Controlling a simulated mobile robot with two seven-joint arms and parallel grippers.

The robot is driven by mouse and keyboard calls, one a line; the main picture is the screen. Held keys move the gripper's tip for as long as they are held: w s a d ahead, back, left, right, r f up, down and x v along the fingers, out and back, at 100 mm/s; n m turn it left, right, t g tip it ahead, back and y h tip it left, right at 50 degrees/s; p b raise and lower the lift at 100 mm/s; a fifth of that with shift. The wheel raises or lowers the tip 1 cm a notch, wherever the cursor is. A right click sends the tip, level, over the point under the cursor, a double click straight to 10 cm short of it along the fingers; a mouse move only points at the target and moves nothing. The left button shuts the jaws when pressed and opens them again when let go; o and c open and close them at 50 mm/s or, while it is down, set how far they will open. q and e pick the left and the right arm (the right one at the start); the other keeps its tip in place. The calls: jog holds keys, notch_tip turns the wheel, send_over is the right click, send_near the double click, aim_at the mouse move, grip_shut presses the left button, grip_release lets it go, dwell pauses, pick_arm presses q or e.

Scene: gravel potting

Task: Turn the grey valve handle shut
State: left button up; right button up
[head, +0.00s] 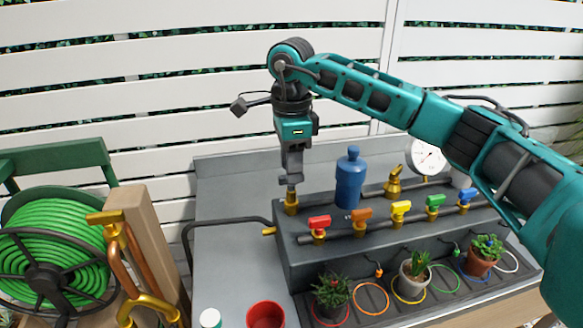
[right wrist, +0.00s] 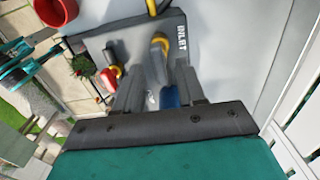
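A brass valve (head: 291,205) stands at the left end of the dark raised block, with a small grey handle (head: 289,181) on top. My right gripper (head: 291,176) points straight down right above it, its tips at or very near the handle. In the right wrist view, the two fingers (right wrist: 159,68) stand apart, with a yellow-brass curved part (right wrist: 161,43) beyond them beside the word INLET. Contact with the handle cannot be made out, as the fingers partly hide it. My left gripper does not show in the head view.
Right of the valve stand a blue bottle (head: 350,180) and a row of coloured taps, starting with a red handle (head: 319,222). Potted plants (head: 332,291) line the front. A red cup (head: 265,315) stands front left, and a green hose reel (head: 50,250) is far left.

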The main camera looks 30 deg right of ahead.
notch_tip(320, 180, up, 12)
jog(key=shift+f, duration=0.2)
dwell(0.4)
jog(key=shift+s, duration=0.1)
